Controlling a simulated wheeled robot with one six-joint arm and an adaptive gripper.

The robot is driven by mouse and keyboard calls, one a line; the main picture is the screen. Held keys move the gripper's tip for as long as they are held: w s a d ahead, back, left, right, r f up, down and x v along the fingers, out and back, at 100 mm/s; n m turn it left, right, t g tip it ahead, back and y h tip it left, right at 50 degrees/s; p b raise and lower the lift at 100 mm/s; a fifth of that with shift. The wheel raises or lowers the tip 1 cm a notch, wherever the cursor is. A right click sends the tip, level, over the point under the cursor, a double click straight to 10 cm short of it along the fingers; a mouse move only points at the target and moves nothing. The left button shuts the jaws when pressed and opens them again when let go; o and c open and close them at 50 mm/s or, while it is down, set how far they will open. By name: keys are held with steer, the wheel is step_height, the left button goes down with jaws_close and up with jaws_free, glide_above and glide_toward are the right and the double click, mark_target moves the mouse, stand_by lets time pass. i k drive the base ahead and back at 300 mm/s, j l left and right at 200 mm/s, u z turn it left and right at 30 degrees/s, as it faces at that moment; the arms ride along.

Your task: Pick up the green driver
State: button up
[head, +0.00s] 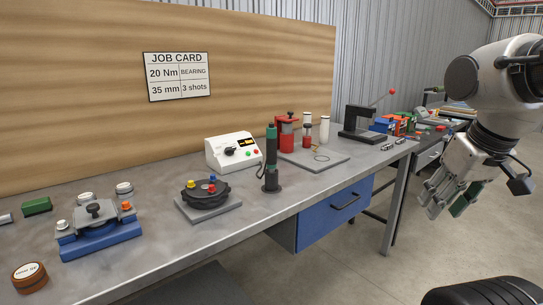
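The green driver (271,147) stands upright on the grey workbench, right of the white control box. Its upper part is dark green and its lower part is dark, resting on a small dark base. A thin cord runs beside it. A green patch shows on the right finger.
The workbench (150,245) also holds a white control box (232,151), a black round fixture (206,192), a blue clamping fixture (98,236), a red press (287,135) and a brown tin (30,277). A blue drawer (333,212) hangs below.

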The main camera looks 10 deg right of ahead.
mark_target(270, 130)
steer(key=u, duration=1.4)
steer(key=i+l+u, duration=0.25)
steer(key=i, duration=0.3)
steer(key=j+z, duration=0.1)
steer(key=z, duration=1.5)
steer(key=j+u, duration=0.45)
steer(key=j, duration=0.5)
steer(key=i, duration=0.05)
